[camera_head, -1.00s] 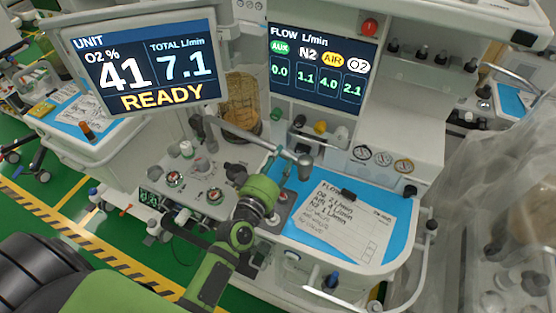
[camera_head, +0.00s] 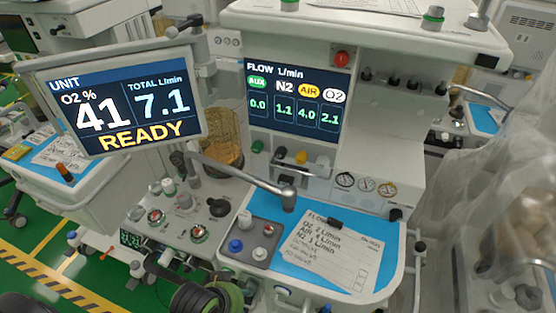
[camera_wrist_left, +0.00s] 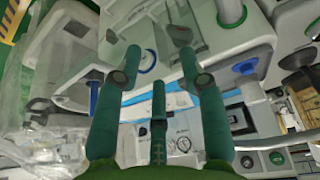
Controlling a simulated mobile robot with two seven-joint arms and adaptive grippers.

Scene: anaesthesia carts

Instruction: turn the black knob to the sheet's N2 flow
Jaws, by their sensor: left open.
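The black knob (camera_head: 281,153) is in the row of flow knobs under the flow display (camera_head: 297,105), between a green knob and a yellow one. The display reads N2 1.1, AIR 4.0 and O2 2.1. The written sheet (camera_head: 328,255) lies on the blue mat and reads O2 2, AIR 4, N2 1 L/min. My left gripper (camera_wrist_left: 158,62) is open and empty in the left wrist view, its fingers spread. In the head view only part of my left arm shows at the bottom, well below the knob; its fingertips cannot be made out. My right gripper is out of view.
The unit monitor (camera_head: 122,105) stands at left and reads READY. A grey block with blue, white and red knobs (camera_head: 250,240) sits beside the sheet. Clear plastic sheeting (camera_head: 475,200) hangs at right.

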